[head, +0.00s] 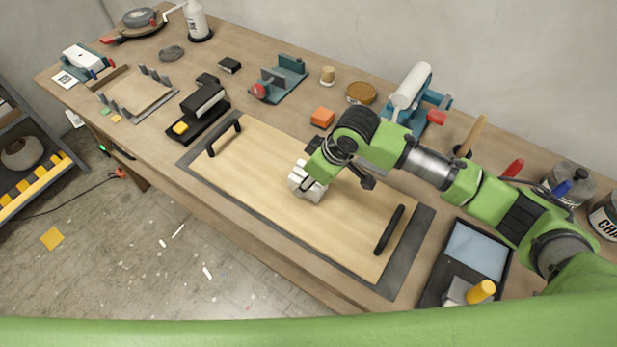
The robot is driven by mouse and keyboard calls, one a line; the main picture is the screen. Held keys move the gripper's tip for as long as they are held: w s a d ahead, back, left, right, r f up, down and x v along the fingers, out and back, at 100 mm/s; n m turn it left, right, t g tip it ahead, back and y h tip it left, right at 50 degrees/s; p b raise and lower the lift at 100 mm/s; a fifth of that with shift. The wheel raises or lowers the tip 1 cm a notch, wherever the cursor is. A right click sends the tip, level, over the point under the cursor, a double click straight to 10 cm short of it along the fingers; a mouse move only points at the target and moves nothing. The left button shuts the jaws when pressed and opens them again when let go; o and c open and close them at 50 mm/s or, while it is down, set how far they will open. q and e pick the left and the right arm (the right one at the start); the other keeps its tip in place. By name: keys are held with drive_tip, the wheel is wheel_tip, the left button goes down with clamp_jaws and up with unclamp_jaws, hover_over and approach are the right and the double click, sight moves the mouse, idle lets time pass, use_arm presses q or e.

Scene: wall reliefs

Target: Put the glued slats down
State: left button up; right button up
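A broad pale wooden panel (255,160) lies flat on a dark grey board (405,255) on the workbench. I cannot make out separate slats in it. A black handle (224,136) stands near its left end and another black handle (390,230) near its right end. My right arm comes in from the right and reaches over the panel. Its whitish end (308,182) is low over the middle of the panel; contact is unclear. The fingers cannot be made out, nor whether they hold anything. My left gripper is not in view.
A grey slotted rack (138,95) and a black block with a yellow end (200,108) stand left of the panel. An orange block (322,117) and a roller on a blue stand (411,88) sit behind. A dark tray (478,250) lies to the right.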

drive_tip(key=o, duration=1.2)
drive_tip(key=shift+r, duration=0.1)
drive_tip(key=b+v, duration=0.1)
drive_tip(key=v, duration=1.1)
drive_tip(key=shift+a, duration=0.1)
drive_tip(key=shift+r, duration=0.1)
